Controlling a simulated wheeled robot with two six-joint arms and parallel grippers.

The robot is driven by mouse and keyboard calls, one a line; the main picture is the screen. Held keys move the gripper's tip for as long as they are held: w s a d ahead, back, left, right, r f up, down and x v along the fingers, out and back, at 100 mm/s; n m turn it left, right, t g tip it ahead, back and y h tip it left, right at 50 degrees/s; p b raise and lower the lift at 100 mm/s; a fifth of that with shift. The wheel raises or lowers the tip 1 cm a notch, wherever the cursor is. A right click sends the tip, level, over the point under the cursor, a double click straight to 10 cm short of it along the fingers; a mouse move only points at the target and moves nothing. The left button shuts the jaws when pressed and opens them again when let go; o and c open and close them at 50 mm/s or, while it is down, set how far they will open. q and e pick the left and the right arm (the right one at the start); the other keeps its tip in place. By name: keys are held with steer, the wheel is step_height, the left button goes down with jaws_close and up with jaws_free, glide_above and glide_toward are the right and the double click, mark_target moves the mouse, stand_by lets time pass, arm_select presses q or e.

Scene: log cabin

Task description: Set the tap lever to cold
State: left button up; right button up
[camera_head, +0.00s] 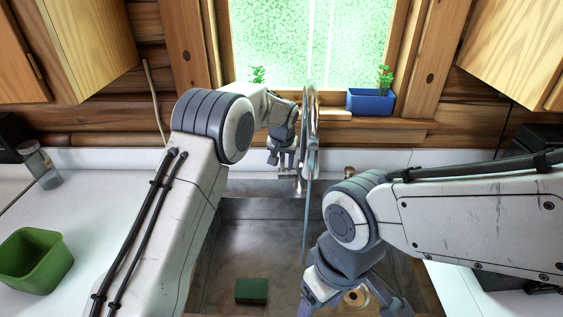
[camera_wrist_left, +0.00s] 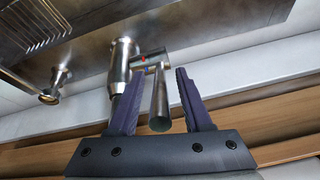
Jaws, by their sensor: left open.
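The tap (camera_head: 311,105) stands at the back of the sink, with a tall curved spout. In the left wrist view, its metal body (camera_wrist_left: 121,68) has a small red mark beside the lever joint. The tap lever (camera_wrist_left: 160,105) is a metal cylinder pointing toward the wrist camera. My left gripper (camera_head: 284,160) is at the tap, and its dark fingers (camera_wrist_left: 158,98) are open with the lever between them. Gaps show on both sides of the lever. My right gripper (camera_head: 352,300) hangs low over the sink, fingers apart and apparently empty.
The metal sink (camera_head: 255,212) holds a green sponge (camera_head: 251,290). A green container (camera_head: 35,259) and a glass jar (camera_head: 40,166) stand on the left counter. A blue planter (camera_head: 371,101) sits on the windowsill. A wire rack (camera_wrist_left: 32,28) shows in the left wrist view.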

arm_select(q)
steer(key=b+v, duration=0.2)
steer(key=v, duration=0.8)
steer(key=shift+r, duration=0.2)
steer(key=shift+s, duration=0.15)
steer(key=s+a+f+n+g, duration=0.1)
steer(key=s+a+f, duration=0.3)
steer(key=s, duration=0.6)
steer(key=s+a+f, duration=0.3)
steer(key=s+a, duration=0.3)
steer(key=s, duration=0.3)
steer(key=s+a+f+n+g, duration=0.1)
steer(key=s+a+f, duration=0.3)
steer(key=s, duration=0.6)
steer(key=s+d+r+m+g, duration=0.1)
steer(key=s+d+r+m, duration=0.2)
steer(key=s+d, duration=0.3)
steer(key=s+d+r+m+g+h, duration=0.1)
steer(key=s+d+r+m, duration=0.2)
steer(key=s+d, duration=0.3)
steer(key=shift+s+d+r+m, duration=0.2)
steer(key=shift+s+d+m, duration=0.05)
steer(key=shift+s+m, duration=0.6)
